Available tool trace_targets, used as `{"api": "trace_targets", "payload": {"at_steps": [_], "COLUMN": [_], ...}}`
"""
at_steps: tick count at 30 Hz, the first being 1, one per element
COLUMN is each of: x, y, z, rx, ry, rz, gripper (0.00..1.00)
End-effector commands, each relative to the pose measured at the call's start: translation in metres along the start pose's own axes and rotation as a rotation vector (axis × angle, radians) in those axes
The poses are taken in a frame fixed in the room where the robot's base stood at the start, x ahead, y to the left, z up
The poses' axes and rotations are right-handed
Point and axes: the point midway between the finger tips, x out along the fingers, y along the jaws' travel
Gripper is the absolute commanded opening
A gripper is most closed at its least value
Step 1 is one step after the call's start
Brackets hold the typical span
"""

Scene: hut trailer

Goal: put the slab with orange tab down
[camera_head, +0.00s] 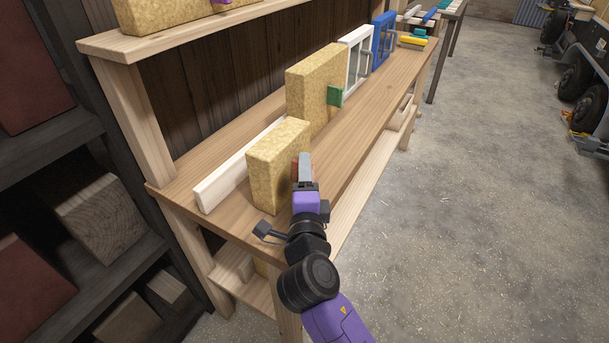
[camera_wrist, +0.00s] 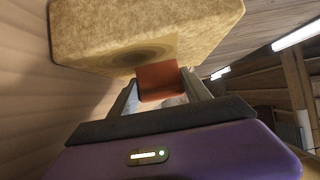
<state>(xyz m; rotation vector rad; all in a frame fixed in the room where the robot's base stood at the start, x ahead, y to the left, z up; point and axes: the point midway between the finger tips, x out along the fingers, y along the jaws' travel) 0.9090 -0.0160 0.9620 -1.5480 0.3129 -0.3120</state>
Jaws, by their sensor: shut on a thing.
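The slab with orange tab (camera_head: 278,165) is a yellowish, fibrous block standing upright at the near end of the wooden workbench (camera_head: 345,140). My gripper (camera_head: 304,168) is at its right side, shut on the orange tab, which is mostly hidden in the head view. In the wrist view the orange tab (camera_wrist: 158,82) sits between my two fingers, with the slab (camera_wrist: 140,35) just beyond. The slab's lower edge appears at or very close to the bench top; I cannot tell whether it touches.
A white strip (camera_head: 240,166) lies along the bench left of the slab. Behind stand a larger slab with a green tab (camera_head: 336,96), a white frame (camera_head: 357,58) and a blue frame (camera_head: 383,42). A shelf (camera_head: 185,38) runs above. Concrete floor at right is open.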

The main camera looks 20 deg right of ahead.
Motion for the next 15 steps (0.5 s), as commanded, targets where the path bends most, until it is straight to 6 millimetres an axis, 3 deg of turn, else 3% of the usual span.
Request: {"api": "trace_targets", "payload": {"at_steps": [12, 13, 15], "x": [0.0002, 0.0002, 0.0002], "y": [0.0030, 0.0019, 0.0017], "z": [0.0001, 0.0000, 0.0000], "rx": [0.000, 0.000, 0.000], "ry": [0.000, 0.000, 0.000], "rz": [-0.001, -0.001, 0.000], "gripper": [0.13, 0.62, 0.76]}}
